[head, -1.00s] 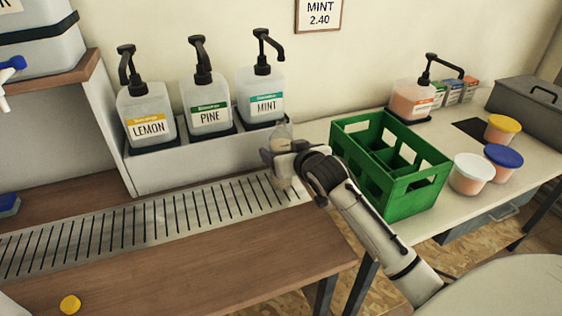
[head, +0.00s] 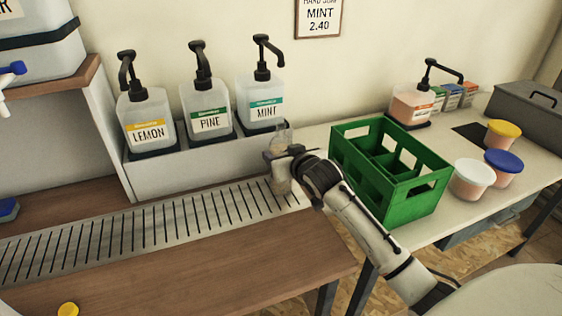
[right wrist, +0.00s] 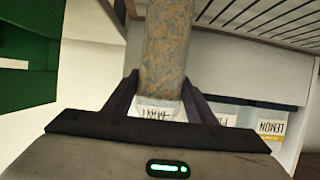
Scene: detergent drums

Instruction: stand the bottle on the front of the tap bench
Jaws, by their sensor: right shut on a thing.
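A clear, upright bottle (head: 282,184) is held by my right gripper (head: 284,157) at the right end of the slotted metal drip grate. The head view does not let me tell whether its base touches the grate. The tap bench (head: 190,265) has a bare brown wooden front strip before the grate (head: 150,224). My left gripper is not in view.
Lemon (head: 147,120), pine (head: 207,105) and mint (head: 262,98) pump drums stand behind the grate. A green crate (head: 392,205) is close to the right of my gripper. A yellow cap (head: 68,310) lies at the bench's front left. Lidded tubs (head: 470,180) stand farther right.

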